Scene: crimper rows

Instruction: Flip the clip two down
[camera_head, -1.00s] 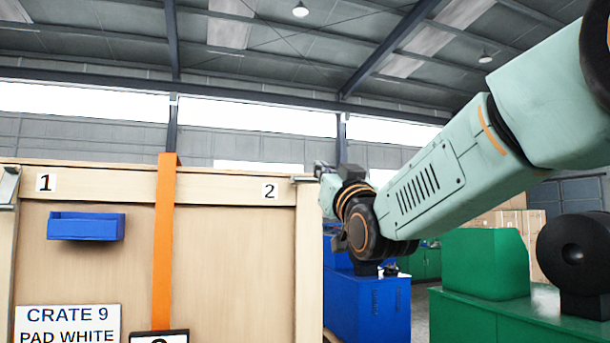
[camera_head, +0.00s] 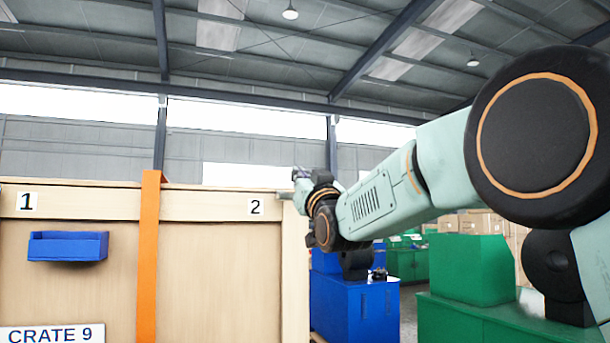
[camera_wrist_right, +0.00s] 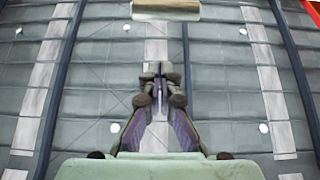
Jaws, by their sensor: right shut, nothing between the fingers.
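The wooden crate (camera_head: 95,206) fills the lower left of the head view, with a label "2" (camera_head: 256,207) near its top right corner. Beside the label, a small pale metal piece, apparently clip two (camera_head: 287,194), shows at the corner, partly hidden by my right gripper. My right gripper (camera_head: 299,176) is at that corner, its fingers small and pointing up; I cannot tell whether it touches the clip. In the right wrist view the gripper (camera_wrist_right: 158,78) is shut and empty, below a beige bar (camera_wrist_right: 165,10) at the top edge. My left gripper is out of view.
An orange strap (camera_head: 149,260) runs down the crate. A blue bin (camera_head: 68,246) and a "CRATE 9" sign (camera_head: 50,335) are on its face, with label "1" (camera_head: 26,201) above. Blue (camera_head: 345,305) and green (camera_head: 470,275) cabinets stand right of the crate.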

